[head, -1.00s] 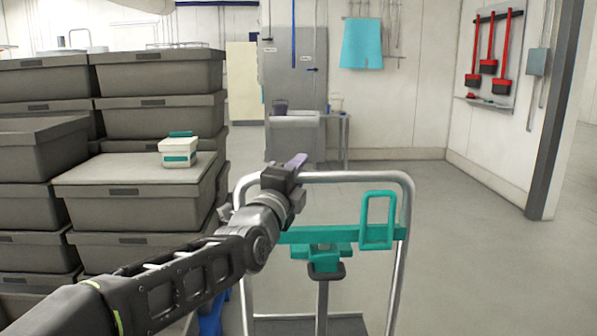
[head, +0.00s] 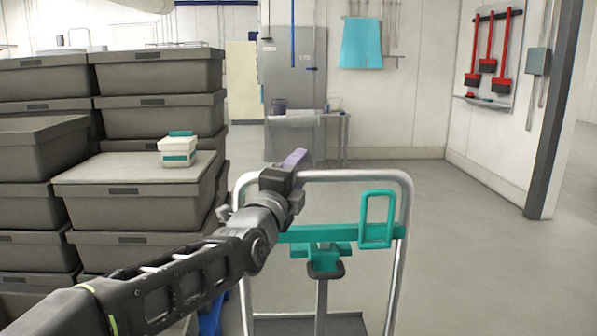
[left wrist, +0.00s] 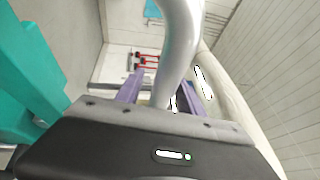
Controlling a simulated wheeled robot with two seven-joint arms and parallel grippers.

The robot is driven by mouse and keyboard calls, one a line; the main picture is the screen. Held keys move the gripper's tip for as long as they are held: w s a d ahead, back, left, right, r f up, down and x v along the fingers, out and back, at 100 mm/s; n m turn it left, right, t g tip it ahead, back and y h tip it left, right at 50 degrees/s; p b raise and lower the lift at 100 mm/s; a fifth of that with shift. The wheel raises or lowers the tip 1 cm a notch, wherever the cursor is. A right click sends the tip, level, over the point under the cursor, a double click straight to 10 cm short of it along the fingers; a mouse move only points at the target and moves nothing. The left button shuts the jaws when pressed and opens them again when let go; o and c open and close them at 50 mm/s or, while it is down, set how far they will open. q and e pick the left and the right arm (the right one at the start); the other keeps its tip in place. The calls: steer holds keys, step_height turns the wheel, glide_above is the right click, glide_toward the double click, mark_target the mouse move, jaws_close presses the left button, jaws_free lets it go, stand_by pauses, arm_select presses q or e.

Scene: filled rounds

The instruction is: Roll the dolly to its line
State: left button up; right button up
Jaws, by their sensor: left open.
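The dolly (head: 402,250) stands in front of me, with a silver tube handle frame, a teal crossbar with a teal loop, and a grey deck low down. My left gripper (head: 296,160) is at the left part of the handle's top bar. In the left wrist view the silver handle tube (left wrist: 180,60) passes between the two purple fingers of my left gripper (left wrist: 162,92). The jaws are open around the tube, and I cannot tell whether either finger touches it. My right gripper is not in view. I see no floor line.
Stacked grey crates (head: 150,207) stand close on the left, with a small white and teal box (head: 178,152) on one. A grey table (head: 335,130) stands at the back. A dark post (head: 553,120) is at the right. The floor (head: 455,240) right of the dolly is clear.

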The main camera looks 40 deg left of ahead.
arm_select(q)
steer(key=v, duration=0.7)
steer(key=shift+s, duration=0.25)
steer(key=shift+f, duration=0.1)
